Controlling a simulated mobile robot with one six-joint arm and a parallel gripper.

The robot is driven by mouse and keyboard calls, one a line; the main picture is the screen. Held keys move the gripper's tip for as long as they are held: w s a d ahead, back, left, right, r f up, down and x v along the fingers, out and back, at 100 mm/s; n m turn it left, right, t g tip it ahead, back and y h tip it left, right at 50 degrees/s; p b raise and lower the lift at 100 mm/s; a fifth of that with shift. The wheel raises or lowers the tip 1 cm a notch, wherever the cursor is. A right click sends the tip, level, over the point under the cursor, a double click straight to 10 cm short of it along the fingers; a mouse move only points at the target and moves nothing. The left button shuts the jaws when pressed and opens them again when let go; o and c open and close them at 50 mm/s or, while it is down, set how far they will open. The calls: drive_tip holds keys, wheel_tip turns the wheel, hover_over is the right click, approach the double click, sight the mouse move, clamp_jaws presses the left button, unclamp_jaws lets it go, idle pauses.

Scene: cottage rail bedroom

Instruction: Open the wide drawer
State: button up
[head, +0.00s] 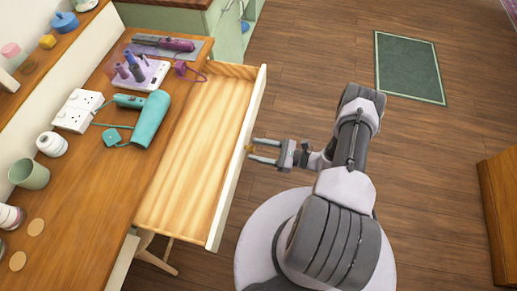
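The wide drawer (195,150) is pulled well out from the wooden desk (85,215). Its pale wooden inside is empty where it shows, and its white front panel (229,185) faces right. A small brass knob (250,148) sits on the outer face of the front. My gripper (254,152) is at the knob, with its two fingers apart, one on each side of it. A gap shows between the fingers; whether either touches the knob I cannot tell.
On the desk are a teal hair dryer (150,118), a white socket block (78,111), a purple straightener (163,43) and a green cup (29,174). A wooden piece of furniture (500,215) stands at the right. The floor beyond my arm is clear around a green mat (409,68).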

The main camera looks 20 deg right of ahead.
idle(0.3)
drive_tip(key=p+v, duration=0.1)
drive_tip(key=v, duration=1.6)
drive_tip(key=shift+d, duration=0.2)
drive_tip(key=shift+s, duration=0.15)
drive_tip(key=w+a+r+n+g+h, duration=0.2)
drive_tip(key=w+r+n+g, duration=0.15)
drive_tip(key=r, duration=0.55)
drive_tip(key=w+a+r+n+g+h, duration=0.15)
drive_tip(key=r+n+g, duration=0.25)
drive_tip(key=r, duration=0.5)
drive_tip(key=w+a+r+n+g+h, duration=0.2)
drive_tip(key=w+a+r+n+g, duration=0.15)
drive_tip(key=r, duration=0.55)
drive_tip(key=s+a+r+n+t+h, duration=0.5)
drive_tip(key=s+a+r+n, duration=0.5)
drive_tip(key=a+r, duration=0.6)
drive_tip(key=shift+s+r+t+h, duration=0.4)
drive_tip(key=shift+s+r+h, duration=0.1)
drive_tip(key=shift+s+h, duration=0.45)
